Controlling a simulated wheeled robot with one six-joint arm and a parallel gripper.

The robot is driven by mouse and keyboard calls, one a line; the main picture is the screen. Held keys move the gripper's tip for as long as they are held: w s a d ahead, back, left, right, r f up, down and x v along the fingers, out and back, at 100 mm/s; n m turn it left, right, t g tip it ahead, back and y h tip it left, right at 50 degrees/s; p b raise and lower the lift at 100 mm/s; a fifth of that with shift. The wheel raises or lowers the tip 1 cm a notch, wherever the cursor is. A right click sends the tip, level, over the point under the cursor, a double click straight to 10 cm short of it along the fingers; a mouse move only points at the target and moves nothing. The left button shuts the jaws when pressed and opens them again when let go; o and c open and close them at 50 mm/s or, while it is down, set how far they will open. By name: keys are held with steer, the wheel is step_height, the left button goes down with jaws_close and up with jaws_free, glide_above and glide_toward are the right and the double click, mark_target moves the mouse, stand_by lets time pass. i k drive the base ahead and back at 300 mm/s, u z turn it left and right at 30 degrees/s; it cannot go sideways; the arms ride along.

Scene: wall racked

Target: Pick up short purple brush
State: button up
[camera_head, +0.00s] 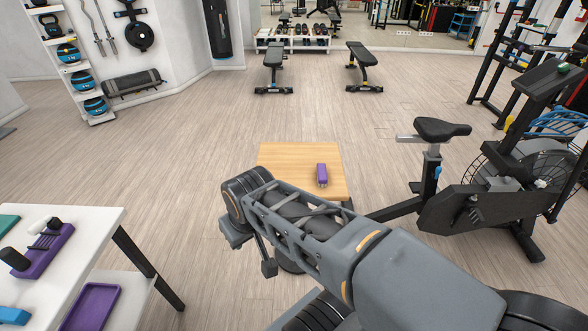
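A short purple block-shaped thing (321,174), which looks like the brush, lies on the right part of a small wooden table (285,157). Its bristles cannot be made out at this size. My arm reaches from the lower right across the front of this table. My gripper (256,254) hangs at the arm's end, left of and nearer than the purple brush, and apart from it. Its fingers are partly hidden by the arm, so I cannot tell whether they are open or shut. I see nothing held in it.
A white table (100,222) at the left bears a purple holder (50,250) with black and white pieces; a purple tray (91,306) is on its lower shelf. An exercise bike (470,210) stands close on the right. Open floor lies beyond the wooden table.

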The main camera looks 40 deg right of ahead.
mark_target(321, 167)
steer(key=z, duration=0.35)
steer(key=i, duration=0.9)
steer(key=z, duration=0.7)
